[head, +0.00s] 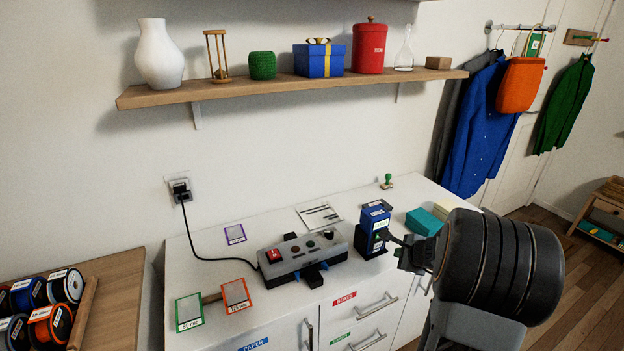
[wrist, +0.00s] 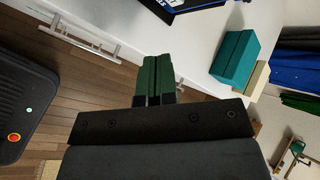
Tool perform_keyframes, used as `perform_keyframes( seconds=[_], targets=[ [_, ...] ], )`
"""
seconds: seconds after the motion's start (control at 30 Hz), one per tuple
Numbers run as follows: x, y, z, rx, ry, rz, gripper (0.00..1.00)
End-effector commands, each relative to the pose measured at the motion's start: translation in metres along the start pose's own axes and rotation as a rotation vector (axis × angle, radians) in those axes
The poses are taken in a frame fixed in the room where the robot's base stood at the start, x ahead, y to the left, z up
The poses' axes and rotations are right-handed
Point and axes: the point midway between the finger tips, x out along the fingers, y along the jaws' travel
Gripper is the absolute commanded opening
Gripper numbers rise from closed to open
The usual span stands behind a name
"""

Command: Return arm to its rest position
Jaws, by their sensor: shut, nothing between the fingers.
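My arm reaches in from the lower right of the head view, over the right part of the white cabinet top (head: 215,262). My gripper (head: 390,239) points left, and its tips appear in front of a small dark blue device (head: 372,222). I cannot tell from this view whether they touch it. In the wrist view, the green fingers of my gripper (wrist: 157,68) lie together, shut and empty, with the cabinet front and wooden floor behind them.
A grey control box with a red switch (head: 274,255) stands left of the blue device. A teal box (head: 424,221) sits behind my gripper and also shows in the wrist view (wrist: 235,57). A wooden shelf (head: 270,88) with several items hangs above. Filament spools (head: 66,286) are far left.

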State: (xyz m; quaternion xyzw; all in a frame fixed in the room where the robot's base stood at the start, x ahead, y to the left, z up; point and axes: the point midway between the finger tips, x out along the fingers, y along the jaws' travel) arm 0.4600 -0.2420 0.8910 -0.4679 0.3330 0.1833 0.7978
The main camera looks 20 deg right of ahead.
Motion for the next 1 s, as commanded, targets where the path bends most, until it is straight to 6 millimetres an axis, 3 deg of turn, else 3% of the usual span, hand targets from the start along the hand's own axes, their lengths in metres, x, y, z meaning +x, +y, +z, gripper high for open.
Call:
perform_keyframes(
  seconds=[0.13, 0.27, 0.37, 0.5, 0.63, 0.8, 1.0],
  targets=[
    [0.0, 0.006, 0.005, -0.057, -0.03, 0.029, 0.0],
    [-0.007, 0.037, 0.016, -0.243, -0.095, 0.148, 0.0],
    [-0.031, 0.062, 0.049, -0.515, -0.181, 0.27, 0.0],
    [-0.082, 0.1, 0.1, -0.992, -0.296, 0.452, 0.0],
    [-0.134, 0.125, 0.131, -1.435, -0.34, 0.584, 0.0],
    [-0.18, 0.133, 0.156, -1.837, -0.314, 0.62, 0.0],
    [-0.207, 0.132, 0.19, -2.021, -0.303, 0.508, 0.0]
  ],
)
